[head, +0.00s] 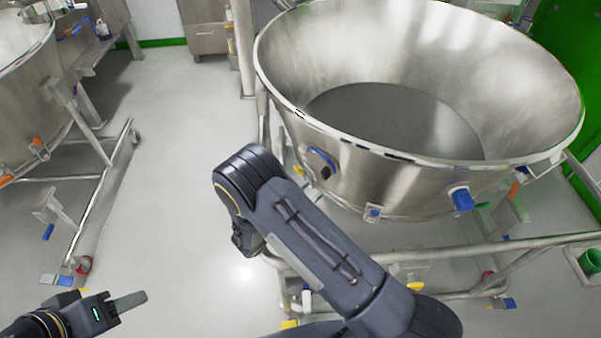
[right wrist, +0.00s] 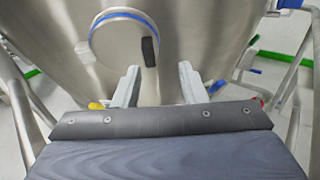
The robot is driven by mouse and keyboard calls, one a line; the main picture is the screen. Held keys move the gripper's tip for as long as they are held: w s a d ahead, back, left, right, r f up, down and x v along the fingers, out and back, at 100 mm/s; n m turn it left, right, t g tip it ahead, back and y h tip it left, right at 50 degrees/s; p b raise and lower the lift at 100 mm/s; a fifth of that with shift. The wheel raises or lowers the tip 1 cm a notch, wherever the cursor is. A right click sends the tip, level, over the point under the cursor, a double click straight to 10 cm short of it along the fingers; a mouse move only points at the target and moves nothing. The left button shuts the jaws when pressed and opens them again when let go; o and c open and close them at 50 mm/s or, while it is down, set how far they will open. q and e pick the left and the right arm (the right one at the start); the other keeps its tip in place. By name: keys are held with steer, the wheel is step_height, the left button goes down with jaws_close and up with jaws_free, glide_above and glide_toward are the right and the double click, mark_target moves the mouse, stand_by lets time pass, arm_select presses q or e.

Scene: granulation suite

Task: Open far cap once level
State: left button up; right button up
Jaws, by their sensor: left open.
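A large steel vessel (head: 400,185) stands on a tube frame at the right of the head view. On its side is a round cap with a blue rim (head: 320,160) and a dark handle. What looks like this cap (right wrist: 112,45) also shows in the right wrist view, with a black handle hanging on its right side. My right gripper (right wrist: 158,75) is open below the cap, its fingers apart with nothing visible between them. In the head view my own arm hides it. My left gripper (head: 118,304) is open and empty at the lower left, over the floor.
A blue fitting (head: 461,198) sits on the vessel's side further right. Another steel vessel (head: 28,85) on a wheeled frame stands at the left. Frame tubes (head: 500,247) run below the large vessel. The floor (head: 170,150) between the vessels is clear.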

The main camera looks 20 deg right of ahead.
mark_target(323, 176)
steer(key=shift+n+t, duration=0.5)
steer(key=x, duration=0.2)
steer(key=p+x, duration=0.1)
steer(key=x, duration=0.1)
steer(key=w+x, duration=0.1)
steer(key=x, duration=0.2)
steer(key=shift+w+a+f+p, duration=0.1)
steer(key=shift+a+f+p, duration=0.2)
steer(key=shift+a+f, duration=0.1)
jaws_close()
